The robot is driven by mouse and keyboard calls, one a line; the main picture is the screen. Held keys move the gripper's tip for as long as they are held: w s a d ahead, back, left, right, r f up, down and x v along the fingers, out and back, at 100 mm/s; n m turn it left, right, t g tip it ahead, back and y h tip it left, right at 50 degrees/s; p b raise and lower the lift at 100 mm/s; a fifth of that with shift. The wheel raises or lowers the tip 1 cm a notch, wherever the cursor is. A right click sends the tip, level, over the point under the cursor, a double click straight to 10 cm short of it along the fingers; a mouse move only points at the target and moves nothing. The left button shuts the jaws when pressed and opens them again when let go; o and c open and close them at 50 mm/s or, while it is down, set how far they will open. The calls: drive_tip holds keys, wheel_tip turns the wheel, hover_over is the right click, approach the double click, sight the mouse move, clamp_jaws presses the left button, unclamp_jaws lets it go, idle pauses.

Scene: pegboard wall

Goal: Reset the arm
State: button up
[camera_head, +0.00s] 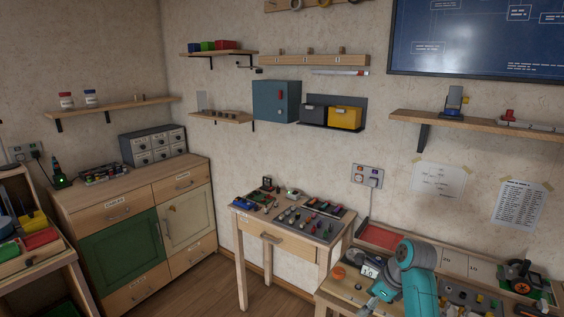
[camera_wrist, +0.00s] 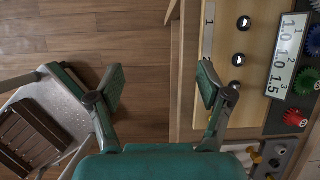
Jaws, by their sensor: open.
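My gripper (camera_wrist: 160,87) is open and empty in the wrist view, its two dark green finger pads wide apart. Between the fingers I see only the wooden floor and the edge of a bench. In the head view my teal arm stands at the lower right, over the front of the workbench (camera_head: 333,283). The fingertips are too small there to make out clearly.
A small table (camera_head: 283,240) with tools stands left of the workbench. A cabinet (camera_head: 118,247) stands further left. Floor shows between them.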

drive_tip(key=s+a+f+n+t+h, duration=0.1)
drive_tip(key=s+a+f+n, duration=0.1)
drive_tip(key=s+f, duration=0.5)
drive_tip(key=s+a+f+n+t, duration=0.1)
drive_tip(key=s+f+n+t, duration=0.2)
drive_tip(key=f, duration=0.8)
drive_tip(key=s+a+f+n+t+h, duration=0.1)
drive_tip(key=s+f+n, duration=0.15)
drive_tip(key=s, duration=0.55)
drive_tip(key=s+a+f+n+t, duration=0.1)
drive_tip(key=s+f+n, duration=0.15)
drive_tip(key=s, duration=0.55)
drive_tip(key=s+r+n+t+h, duration=0.1)
drive_tip(key=s+r+n, duration=0.2)
drive_tip(key=s, duration=0.6)
drive_tip(key=s+r+n+t+h, duration=0.15)
drive_tip(key=s+n, duration=0.25)
drive_tip(key=s, duration=0.5)
drive_tip(key=s+r+n+t, duration=0.1)
drive_tip(key=s+r+n, duration=0.2)
drive_tip(key=s+r, duration=0.3)
drive_tip(key=s+r+n+t, duration=0.2)
drive_tip(key=s+r+n, duration=0.2)
drive_tip(key=s+r, duration=0.3)
wheel_tip(320, 180, up, 5)
drive_tip(key=shift+s+a+r+n+y, duration=0.15)
drive_tip(key=shift+a+n+y, duration=0.2)
drive_tip(key=shift+y, duration=0.1)
drive_tip(key=shift+t, duration=0.25)
